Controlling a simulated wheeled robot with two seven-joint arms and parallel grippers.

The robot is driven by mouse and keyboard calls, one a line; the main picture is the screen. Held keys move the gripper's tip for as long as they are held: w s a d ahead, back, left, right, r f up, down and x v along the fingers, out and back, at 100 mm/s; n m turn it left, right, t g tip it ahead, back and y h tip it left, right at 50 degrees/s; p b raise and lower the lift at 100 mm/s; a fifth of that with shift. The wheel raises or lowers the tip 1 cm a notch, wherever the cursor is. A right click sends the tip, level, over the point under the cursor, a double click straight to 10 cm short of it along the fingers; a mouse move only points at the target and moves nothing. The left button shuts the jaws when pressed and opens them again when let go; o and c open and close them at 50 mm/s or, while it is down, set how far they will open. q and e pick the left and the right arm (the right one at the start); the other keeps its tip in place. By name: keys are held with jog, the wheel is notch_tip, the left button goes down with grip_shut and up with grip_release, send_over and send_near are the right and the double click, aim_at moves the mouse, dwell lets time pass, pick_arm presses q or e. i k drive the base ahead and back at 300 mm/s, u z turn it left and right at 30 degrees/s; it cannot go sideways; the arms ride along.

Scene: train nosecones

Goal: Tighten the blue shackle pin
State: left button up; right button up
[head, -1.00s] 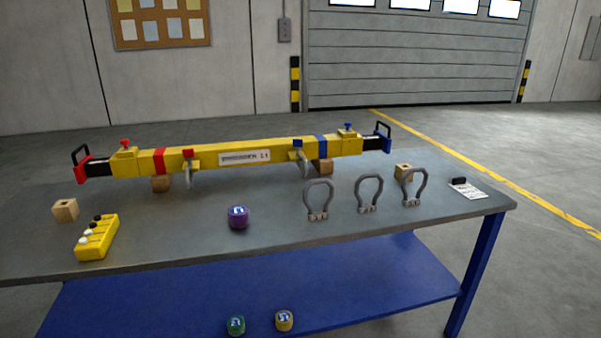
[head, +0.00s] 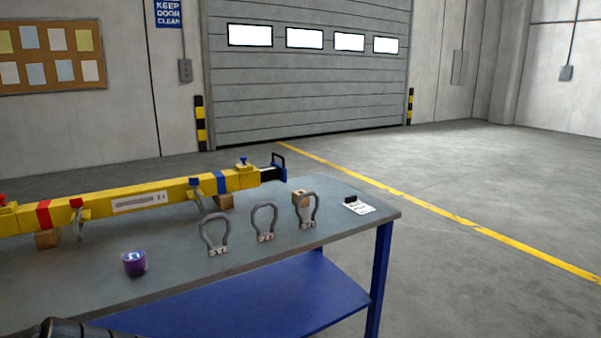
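The yellow beam (head: 110,197) lies along the back of the grey workbench (head: 175,283). Near its right end a grey shackle (head: 202,203) hangs below a small blue part (head: 195,182), which may be the blue pin's head; the pin is too small to make out clearly. A similar shackle hangs under a red part (head: 76,203) farther left. Neither gripper shows; only a dark part of my arm enters at the bottom left.
Three loose grey shackles stand on the bench, at left (head: 214,236), middle (head: 264,222) and right (head: 308,210). A purple container (head: 134,263) stands in front. Floor to the right is clear.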

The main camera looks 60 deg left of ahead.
aim_at(194, 182)
jog(key=z, duration=0.35)
jog(key=k, duration=1.4)
jog(key=u, duration=1)
